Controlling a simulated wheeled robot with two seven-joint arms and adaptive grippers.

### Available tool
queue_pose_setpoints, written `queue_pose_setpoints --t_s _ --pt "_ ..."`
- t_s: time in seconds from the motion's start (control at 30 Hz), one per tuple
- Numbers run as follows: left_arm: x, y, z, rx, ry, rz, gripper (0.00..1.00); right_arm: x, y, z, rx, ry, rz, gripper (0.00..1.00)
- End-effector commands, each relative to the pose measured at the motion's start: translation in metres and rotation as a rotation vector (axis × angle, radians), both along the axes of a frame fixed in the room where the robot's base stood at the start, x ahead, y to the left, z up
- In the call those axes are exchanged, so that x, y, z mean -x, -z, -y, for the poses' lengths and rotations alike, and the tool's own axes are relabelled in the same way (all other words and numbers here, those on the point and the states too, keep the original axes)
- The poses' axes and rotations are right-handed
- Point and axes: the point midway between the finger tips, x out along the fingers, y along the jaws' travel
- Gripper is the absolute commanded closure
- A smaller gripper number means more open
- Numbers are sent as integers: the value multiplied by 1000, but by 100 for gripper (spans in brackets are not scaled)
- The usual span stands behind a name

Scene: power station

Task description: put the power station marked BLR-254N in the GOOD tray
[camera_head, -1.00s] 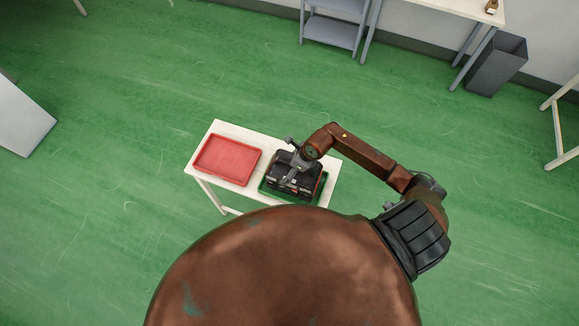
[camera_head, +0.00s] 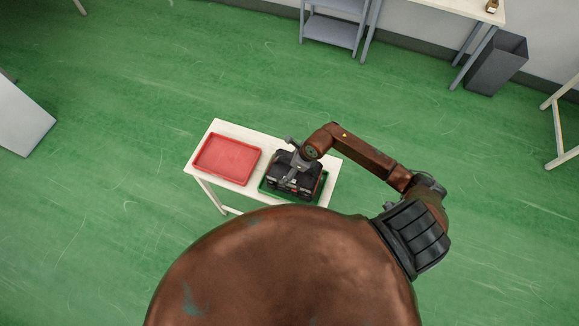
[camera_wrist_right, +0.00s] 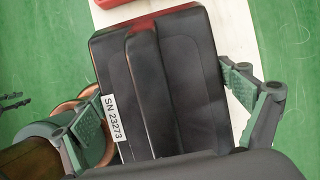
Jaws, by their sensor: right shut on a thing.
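The power station (camera_head: 281,184) is a dark, boxy unit with some red on it. It is over the green tray (camera_head: 263,188) on the right of a small white table, and I cannot tell whether it touches the tray floor. My right gripper (camera_head: 294,180) is shut on the power station from above. In the right wrist view the power station (camera_wrist_right: 185,80) lies between the two fingers, with a white label reading SN 23273. The marking BLR-254N is not readable here. No tray label is readable. My left gripper is not in view.
A red tray (camera_head: 228,159), empty, lies on the left of the white table (camera_head: 228,128). A grey shelf (camera_head: 333,30) and a dark bin (camera_head: 496,65) stand far at the back. The green floor around the table is clear.

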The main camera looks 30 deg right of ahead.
Motion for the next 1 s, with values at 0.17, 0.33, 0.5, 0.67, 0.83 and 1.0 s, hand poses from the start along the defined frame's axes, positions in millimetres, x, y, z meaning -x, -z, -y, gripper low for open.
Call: queue_pose_setpoints --t_s 0.17,0.33,0.5,0.67,0.83,1.0 --pt "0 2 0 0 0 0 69 -4 -3 -1 -5 -1 10 64" --pt "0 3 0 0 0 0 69 -4 -1 -1 -5 -1 9 64" --pt "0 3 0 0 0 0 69 -3 0 -1 -3 0 7 0" --pt "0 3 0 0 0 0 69 -1 2 -1 -2 -1 4 0" --pt "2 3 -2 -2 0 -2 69 3 0 2 3 0 -3 0" --pt "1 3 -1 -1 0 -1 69 9 -25 10 5 -1 2 0"
